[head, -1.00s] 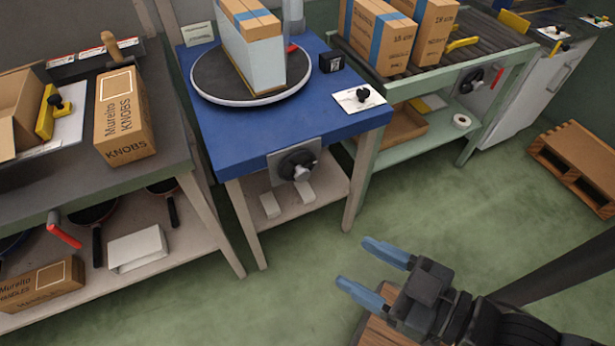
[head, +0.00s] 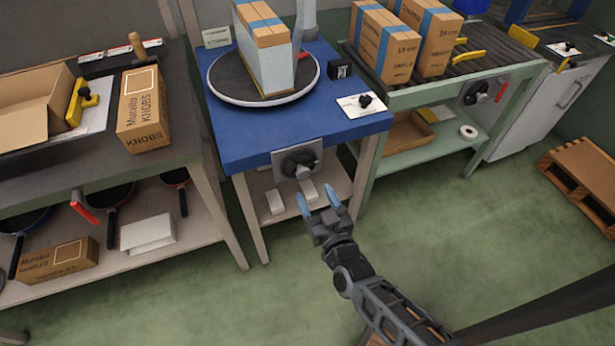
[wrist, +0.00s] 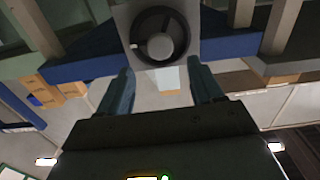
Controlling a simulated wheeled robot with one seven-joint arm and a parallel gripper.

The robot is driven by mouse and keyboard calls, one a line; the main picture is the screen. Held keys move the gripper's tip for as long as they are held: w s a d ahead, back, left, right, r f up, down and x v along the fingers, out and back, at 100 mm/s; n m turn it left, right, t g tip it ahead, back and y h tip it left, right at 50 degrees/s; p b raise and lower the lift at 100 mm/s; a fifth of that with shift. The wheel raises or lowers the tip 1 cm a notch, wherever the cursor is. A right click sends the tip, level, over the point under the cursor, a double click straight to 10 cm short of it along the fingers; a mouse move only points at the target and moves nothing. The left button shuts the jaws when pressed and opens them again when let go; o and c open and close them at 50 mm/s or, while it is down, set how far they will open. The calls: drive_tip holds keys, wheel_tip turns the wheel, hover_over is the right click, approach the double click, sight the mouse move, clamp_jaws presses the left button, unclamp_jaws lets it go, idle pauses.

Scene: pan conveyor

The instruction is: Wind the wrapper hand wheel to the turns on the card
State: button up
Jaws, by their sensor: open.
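The wrapper hand wheel (head: 298,162) is a black round wheel on a grey square plate on the front edge of the blue table (head: 240,135). My gripper (head: 319,202) is open and empty. It is just below and in front of the wheel, fingers pointing towards it, apart from it. In the wrist view the fingers (wrist: 159,88) lie below the wheel. A small card (head: 217,36) stands at the turntable's back left; its writing is too small to read.
A wrapped stack of boxes (head: 266,55) stands on the turntable (head: 222,82). A white plate with a black knob (head: 365,100) lies on the blue table's right corner. The green conveyor (head: 520,75) has another wheel (head: 474,92) at right.

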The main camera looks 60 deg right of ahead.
sight(305, 175)
drive_tip(key=x, duration=0.7)
drive_tip(key=shift+w, duration=0.1)
drive_tip(key=c, duration=1)
drive_tip(key=shift+f+m+b, duration=0.1)
drive_tip(key=shift+m+b, duration=0.2)
drive_tip(key=shift+m, duration=0.4)
drive_tip(key=shift+d+m+b, duration=0.1)
drive_tip(key=shift+m+b, duration=0.5)
drive_tip(key=shift+m, duration=1.1)
